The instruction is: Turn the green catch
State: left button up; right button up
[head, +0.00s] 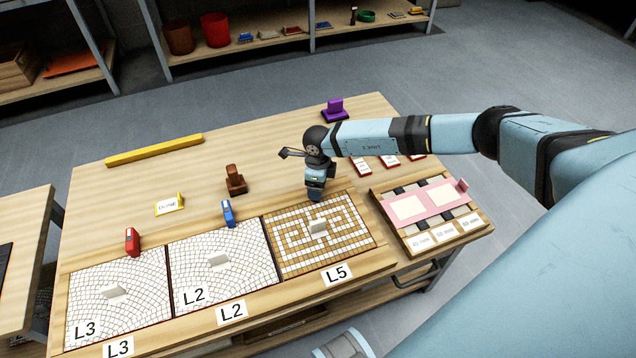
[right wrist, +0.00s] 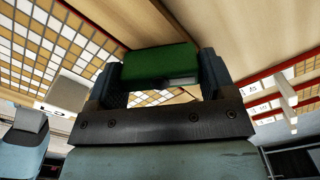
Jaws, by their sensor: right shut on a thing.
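The green catch (right wrist: 160,65) shows in the right wrist view between the two fingers of my right gripper (right wrist: 160,85). The gripper is shut on it. In the head view my right gripper (head: 315,196) points down at the back edge of the L5 panel (head: 345,255), and it hides the green catch there. The L5 panel has a brown and white mosaic with a pale upright knob (head: 318,227).
Two white mosaic panels, L3 (head: 85,300) and L2 (head: 200,290), lie left of L5. A red catch (head: 132,242) and a blue catch (head: 228,213) stand behind them. A brown block (head: 236,180) stands farther back. A pink plate (head: 425,203) lies on a tray at right.

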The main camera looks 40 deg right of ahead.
jog(key=n, duration=0.3)
pick_arm(q)
jog(key=shift+w+d+r+t+h+b, duration=0.2)
jog(key=shift+w+d+r+t, duration=0.1)
jog(key=shift+r, duration=0.25)
jog(key=shift+w+d+r+t+h+b, duration=0.15)
jog(key=shift+w+r+t, duration=0.1)
jog(key=shift+r, duration=0.25)
pick_arm(e)
jog(key=shift+n, duration=1.8)
pick_arm(q)
jog(key=shift+s+f, duration=0.15)
jog(key=shift+f, duration=0.05)
pick_arm(e)
jog(key=shift+r, duration=0.1)
jog(key=o, duration=0.9)
jog(key=shift+r, duration=0.25)
notch_tip(320, 180, up, 7)
jog(key=shift+f+p, duration=0.1)
jog(key=shift+p, duration=0.8)
pick_arm(q)
jog(key=shift+s+a+f+g+p, duration=0.5)
jog(key=shift+a+f+g, duration=0.2)
jog(key=shift+f+g, duration=0.1)
pick_arm(e)
jog(key=shift+r, duration=3.25)
